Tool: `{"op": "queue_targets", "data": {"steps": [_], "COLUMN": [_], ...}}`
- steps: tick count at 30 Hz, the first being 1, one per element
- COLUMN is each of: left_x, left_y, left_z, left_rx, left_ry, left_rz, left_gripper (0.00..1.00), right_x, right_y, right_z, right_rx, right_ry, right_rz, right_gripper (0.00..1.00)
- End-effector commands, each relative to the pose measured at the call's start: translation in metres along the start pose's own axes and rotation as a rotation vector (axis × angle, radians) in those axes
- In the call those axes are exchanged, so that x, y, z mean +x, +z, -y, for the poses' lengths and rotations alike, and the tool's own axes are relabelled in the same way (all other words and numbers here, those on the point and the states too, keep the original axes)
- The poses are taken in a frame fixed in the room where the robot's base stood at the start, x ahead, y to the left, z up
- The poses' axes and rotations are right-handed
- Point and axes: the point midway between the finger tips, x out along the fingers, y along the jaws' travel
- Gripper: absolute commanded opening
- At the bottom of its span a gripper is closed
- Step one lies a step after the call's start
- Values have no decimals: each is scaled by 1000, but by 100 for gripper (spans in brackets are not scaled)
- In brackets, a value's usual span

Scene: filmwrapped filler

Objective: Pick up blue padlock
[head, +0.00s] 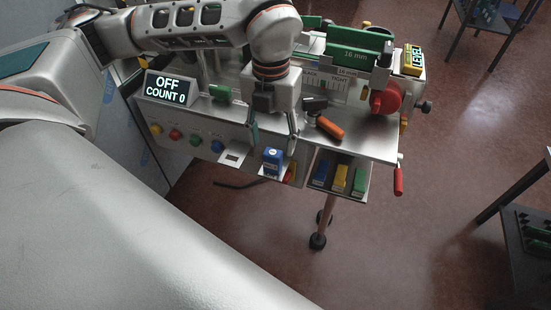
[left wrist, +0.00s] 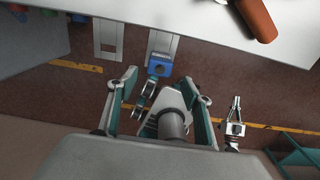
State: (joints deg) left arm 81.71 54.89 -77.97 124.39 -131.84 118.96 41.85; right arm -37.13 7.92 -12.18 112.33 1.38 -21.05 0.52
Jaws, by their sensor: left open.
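The blue padlock (head: 272,160) is a small blue block with a white round mark on its top. It is at the lower front edge of the machine panel, beside a small white plate. In the left wrist view the blue padlock (left wrist: 159,65) is ahead of the fingers, at the end of a pale metal strip. My left gripper (head: 272,138) is open and empty, its fingers pointing down just above and behind the padlock in the head view. In the left wrist view the open left gripper (left wrist: 164,84) has the padlock near the line between its fingertips.
The steel machine table (head: 345,140) carries an orange-handled tool (head: 329,127) and a red knob (head: 386,99). A compartment (head: 340,196) right of the padlock holds blue, yellow and green blocks. Several coloured buttons line the panel at left. The floor in front is open.

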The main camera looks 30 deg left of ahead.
Motion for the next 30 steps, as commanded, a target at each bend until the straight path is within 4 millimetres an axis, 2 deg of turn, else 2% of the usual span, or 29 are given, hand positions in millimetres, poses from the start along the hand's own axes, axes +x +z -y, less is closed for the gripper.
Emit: {"op": "queue_targets", "data": {"steps": [11, 18, 28, 30], "left_x": [37, 69, 76, 76], "left_y": [3, 6, 6, 6], "left_z": [-2, -2, -2, -2], "left_rx": [-5, -4, -4, -4], "left_ry": [7, 6, 5, 5], "left_rz": [1, 1, 3, 3], "left_gripper": [50, 50, 50, 32], "right_x": [-1, -2, -2, -2], "right_y": [0, -3, -3, -3], "right_z": [0, -1, -1, -1], "right_rx": [-1, -2, -2, -2], "right_ry": [0, 0, 0, 0], "right_rz": [1, 0, -1, -1], "right_gripper": [0, 0, 0, 0]}}
